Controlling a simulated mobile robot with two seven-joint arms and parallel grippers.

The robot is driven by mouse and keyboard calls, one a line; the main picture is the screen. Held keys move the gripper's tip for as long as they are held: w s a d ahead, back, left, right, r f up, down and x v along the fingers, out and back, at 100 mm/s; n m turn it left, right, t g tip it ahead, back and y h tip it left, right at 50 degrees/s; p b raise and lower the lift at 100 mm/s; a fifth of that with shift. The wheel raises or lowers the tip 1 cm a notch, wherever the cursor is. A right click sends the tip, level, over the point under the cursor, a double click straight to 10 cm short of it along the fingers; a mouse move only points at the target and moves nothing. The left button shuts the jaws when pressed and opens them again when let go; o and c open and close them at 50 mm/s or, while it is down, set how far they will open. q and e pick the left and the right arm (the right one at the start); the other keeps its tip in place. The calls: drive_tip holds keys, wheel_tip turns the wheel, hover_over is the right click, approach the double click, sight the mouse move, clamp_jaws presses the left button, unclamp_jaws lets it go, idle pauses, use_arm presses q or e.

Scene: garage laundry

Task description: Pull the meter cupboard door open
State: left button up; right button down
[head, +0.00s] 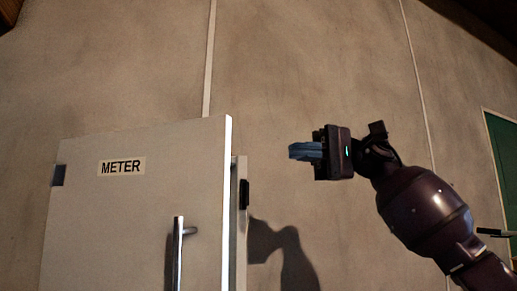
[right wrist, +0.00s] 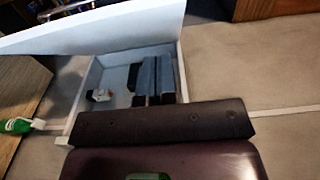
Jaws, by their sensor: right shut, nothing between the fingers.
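The meter cupboard door (head: 120,215) is pale, with a METER label and an upright bar handle (head: 177,252). It stands ajar, its right edge out from the cupboard body (head: 242,215). In the right wrist view the door (right wrist: 110,28) juts out and the cupboard's interior (right wrist: 95,78) shows, with a small white item (right wrist: 98,95) inside. My right gripper (head: 293,151) is shut and empty, right of the door's free edge and apart from the handle. Its fingers (right wrist: 155,62) overlap the cupboard opening in the wrist view; their depth there is unclear. My left gripper is out of view.
The bare wall (head: 310,80) right of the cupboard is clear. A green panel (head: 502,160) stands at the far right. A green bottle (right wrist: 18,126) shows at the left of the wrist view.

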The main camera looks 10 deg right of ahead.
sight(227, 140)
drive_tip(key=x, duration=0.4)
drive_tip(key=s+p+x, duration=0.1)
drive_tip(key=x, duration=0.3)
drive_tip(key=s+x, duration=0.1)
drive_tip(key=x, duration=0.2)
drive_tip(key=shift+s+a+r+p, duration=0.1)
drive_tip(key=shift+s+p, duration=0.15)
drive_tip(key=shift+p, duration=0.1)
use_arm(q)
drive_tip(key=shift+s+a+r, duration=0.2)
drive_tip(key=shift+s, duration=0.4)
use_arm(e)
drive_tip(key=shift+s+a, duration=0.35)
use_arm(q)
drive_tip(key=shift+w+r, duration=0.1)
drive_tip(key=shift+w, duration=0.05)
use_arm(e)
drive_tip(key=shift+s, duration=0.1)
